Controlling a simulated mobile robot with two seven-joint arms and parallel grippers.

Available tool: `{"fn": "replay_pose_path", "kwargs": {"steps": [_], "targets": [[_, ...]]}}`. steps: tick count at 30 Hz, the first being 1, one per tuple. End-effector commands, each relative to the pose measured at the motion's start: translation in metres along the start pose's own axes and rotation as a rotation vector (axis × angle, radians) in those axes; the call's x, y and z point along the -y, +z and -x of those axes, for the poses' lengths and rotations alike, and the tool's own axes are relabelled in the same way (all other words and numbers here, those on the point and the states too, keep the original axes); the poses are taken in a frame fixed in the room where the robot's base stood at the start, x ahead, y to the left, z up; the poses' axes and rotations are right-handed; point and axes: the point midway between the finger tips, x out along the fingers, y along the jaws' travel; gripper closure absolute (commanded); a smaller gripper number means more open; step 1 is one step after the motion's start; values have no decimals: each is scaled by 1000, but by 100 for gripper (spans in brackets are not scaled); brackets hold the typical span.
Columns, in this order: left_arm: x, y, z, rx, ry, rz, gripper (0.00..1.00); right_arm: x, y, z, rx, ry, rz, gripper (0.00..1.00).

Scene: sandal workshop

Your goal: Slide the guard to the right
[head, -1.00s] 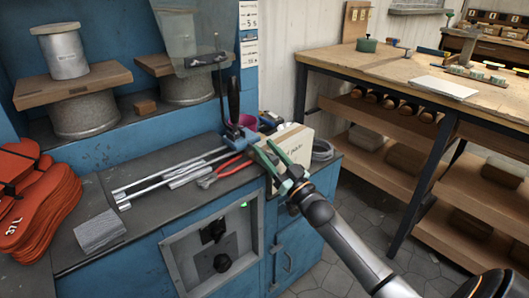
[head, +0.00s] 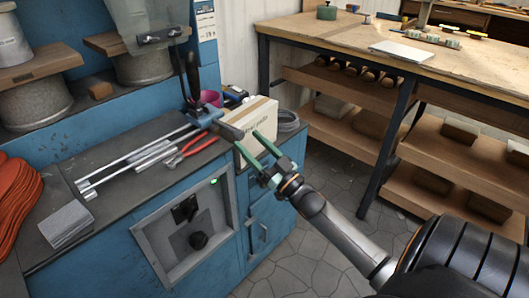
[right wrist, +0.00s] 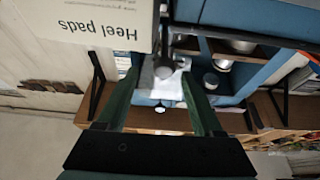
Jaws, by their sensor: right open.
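A clear panel with a dark bracket along its lower edge, which looks like the guard (head: 146,18), hangs at the upper left of the head view over the blue bench. My right gripper (head: 245,137) is open, its green fingers in front of the "Heel pads" box, to the right of and below the guard, well apart from it. In the right wrist view the open fingers (right wrist: 160,95) have a grey rounded part (right wrist: 164,72) between or beyond them; I cannot tell whether they touch it. My left gripper is not in view.
The heel pads box (head: 258,128) stands at the bench's right end. Red pliers (head: 190,150), metal rails (head: 140,158) and a grey block (head: 66,224) lie on the bench. A wooden workbench (head: 330,48) stands behind. Floor between is clear.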

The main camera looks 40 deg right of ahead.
Motion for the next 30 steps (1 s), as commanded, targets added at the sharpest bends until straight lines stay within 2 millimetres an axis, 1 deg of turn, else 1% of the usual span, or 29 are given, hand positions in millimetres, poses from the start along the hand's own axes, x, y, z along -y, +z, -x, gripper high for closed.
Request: {"fn": "replay_pose_path", "kwargs": {"steps": [1,3,6,10,15,30], "targets": [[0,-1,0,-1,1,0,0,0,1,11,4,1,-1,32],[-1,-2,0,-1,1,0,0,0,0,22,2,1,0,32],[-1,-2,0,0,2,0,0,0,0,36,2,1,-1,32],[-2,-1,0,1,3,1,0,-1,0,47,0,2,0,32],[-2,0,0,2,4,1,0,-1,-1,51,-2,1,0,32],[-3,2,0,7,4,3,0,0,0,51,1,1,0,32]]}}
